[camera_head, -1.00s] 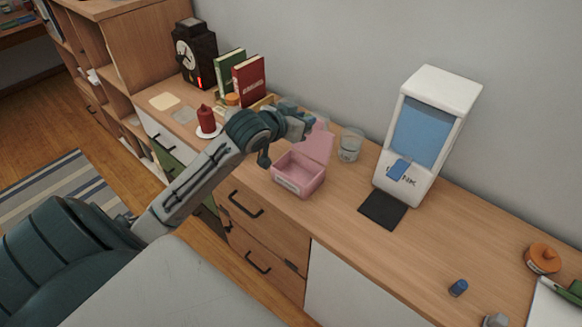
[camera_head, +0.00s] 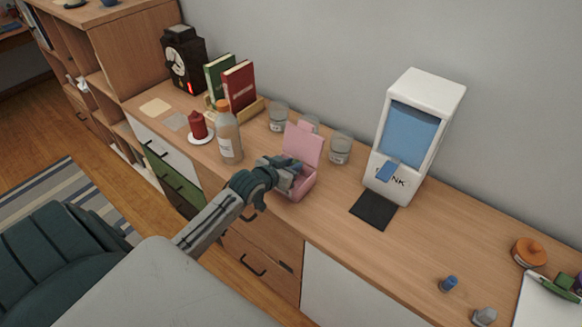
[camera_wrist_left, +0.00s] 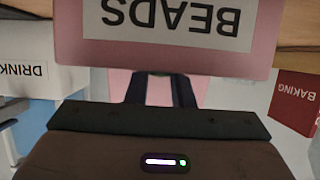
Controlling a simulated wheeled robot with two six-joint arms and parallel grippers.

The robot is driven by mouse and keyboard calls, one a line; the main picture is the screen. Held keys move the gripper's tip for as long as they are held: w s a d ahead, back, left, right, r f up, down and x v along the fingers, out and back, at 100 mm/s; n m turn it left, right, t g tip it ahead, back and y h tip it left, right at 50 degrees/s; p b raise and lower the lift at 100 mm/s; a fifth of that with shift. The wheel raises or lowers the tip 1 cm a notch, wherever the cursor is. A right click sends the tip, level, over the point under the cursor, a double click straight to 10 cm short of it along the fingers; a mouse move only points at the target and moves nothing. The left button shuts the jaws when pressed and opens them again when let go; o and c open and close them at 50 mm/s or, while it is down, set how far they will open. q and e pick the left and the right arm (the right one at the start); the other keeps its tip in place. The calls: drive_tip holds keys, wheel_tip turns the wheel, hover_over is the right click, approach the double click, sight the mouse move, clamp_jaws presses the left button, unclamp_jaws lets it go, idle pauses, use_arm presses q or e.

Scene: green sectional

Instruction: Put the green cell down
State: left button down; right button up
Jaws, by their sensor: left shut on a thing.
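My left gripper (camera_head: 296,170) is at the open pink box (camera_head: 302,187), its fingertips over the box's opening. In the left wrist view the fingers (camera_wrist_left: 157,92) point past the pink wall with the BEADS label (camera_wrist_left: 180,20), which shows upside down. The box's raised pink lid (camera_head: 303,143) stands behind the fingertips. My right gripper is not in view.
A bottle (camera_head: 229,138) stands left of the box and glass jars (camera_head: 340,150) stand behind it. The white drink dispenser (camera_head: 431,105) and its dark mat (camera_head: 374,210) are to the right. A blue cell (camera_head: 449,284) and a grey piece (camera_head: 485,316) lie at front right.

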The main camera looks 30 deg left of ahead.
use_arm(q)
drive_tip(key=shift+f, duration=0.8)
drive_tip(key=shift+f, duration=0.15)
drive_tip(key=c, duration=1.3)
unclamp_jaws()
drive_tip(key=shift+o, duration=0.2)
drive_tip(key=shift+s+r, duration=0.1)
drive_tip(key=shift+r, duration=0.15)
drive_tip(key=v, duration=1.1)
drive_tip(key=shift+s, duration=0.35)
drive_tip(key=shift+r, duration=0.1)
